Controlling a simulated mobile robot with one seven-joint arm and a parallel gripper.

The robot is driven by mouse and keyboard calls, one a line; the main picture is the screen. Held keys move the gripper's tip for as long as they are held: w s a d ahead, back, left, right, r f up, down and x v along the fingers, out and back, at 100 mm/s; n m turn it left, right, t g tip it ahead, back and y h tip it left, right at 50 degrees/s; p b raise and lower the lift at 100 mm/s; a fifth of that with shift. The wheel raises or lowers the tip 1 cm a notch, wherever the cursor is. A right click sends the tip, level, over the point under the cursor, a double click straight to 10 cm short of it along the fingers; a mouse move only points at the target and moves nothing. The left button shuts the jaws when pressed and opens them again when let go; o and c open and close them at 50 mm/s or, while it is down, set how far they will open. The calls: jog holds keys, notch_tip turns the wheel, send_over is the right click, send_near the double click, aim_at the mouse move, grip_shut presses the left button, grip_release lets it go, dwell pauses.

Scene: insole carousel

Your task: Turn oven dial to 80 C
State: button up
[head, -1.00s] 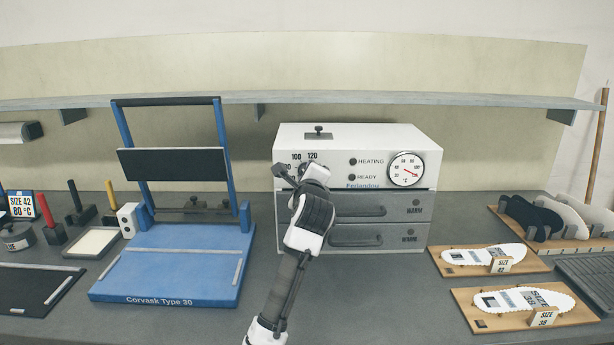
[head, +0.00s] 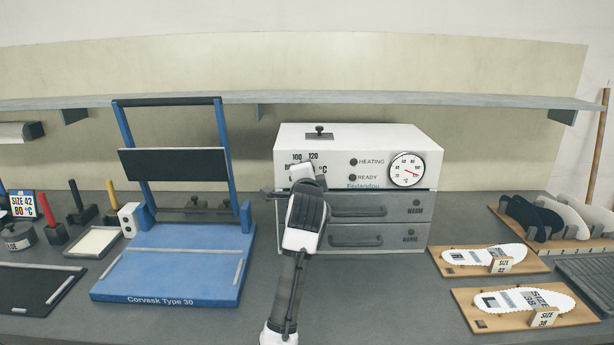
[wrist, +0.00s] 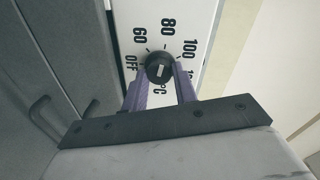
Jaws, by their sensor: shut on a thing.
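The white oven (head: 400,140) stands on the bench, with its temperature scale at the upper left of its front. In the wrist view, the black oven dial (wrist: 160,67) has a pale mark on its face, roughly upright in the picture; I cannot tell surely which number it points to. Around it are OFF, 60, 80, 100 and a partly hidden number. My gripper (wrist: 161,88) is shut on the dial, its purple fingers on either side. In the head view, my gripper (head: 305,182) and wrist hide the dial.
The oven's round thermometer (head: 406,170) has a red needle. The HEATING lamp (head: 353,162) and READY lamp (head: 352,178) look dark. Two grey drawers sit below. A blue press (head: 170,265) stands left, and a sign (head: 23,205) reads SIZE 42, 80 °C. Insole boards (head: 470,325) lie right.

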dwell(0.4)
jog(key=o, duration=1)
jog(key=s+b, duration=0.1)
jog(key=s, duration=0.3)
jog(key=s+b, duration=0.1)
jog(key=s, duration=0.4)
jog(key=s+r+b, duration=0.1)
jog(key=s+b, duration=0.1)
jog(key=s, duration=0.2)
jog(key=shift+s+a+r, duration=0.1)
jog(key=shift+s, duration=0.3)
